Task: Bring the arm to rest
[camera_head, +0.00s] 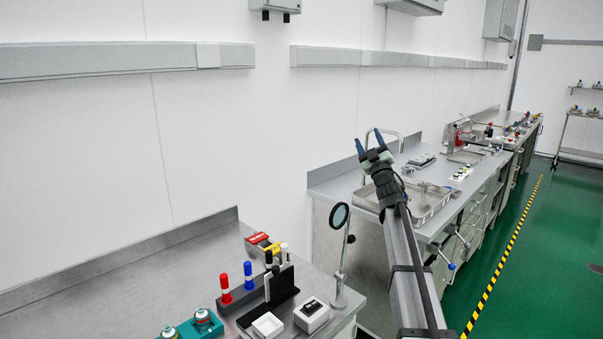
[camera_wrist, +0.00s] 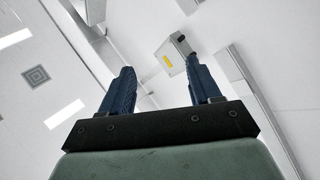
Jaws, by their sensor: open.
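My gripper (camera_head: 368,141) is raised in the head view, above the sink area of the second bench and apart from it. Its two blue fingers point up and stand apart with nothing between them. My arm reaches up to it from the lower right of the head view. In the wrist view my gripper (camera_wrist: 161,90) shows both blue fingers spread and empty. The wrist view looks up toward the ceiling and upper wall.
A near bench (camera_head: 120,270) holds a marker rack (camera_head: 262,296), a magnifier on a stand (camera_head: 340,218) and small boxes. The second bench (camera_head: 340,188) has a steel sink tray (camera_head: 432,200) and a tap. A white wall stands behind. Green floor (camera_head: 540,270) lies open at right.

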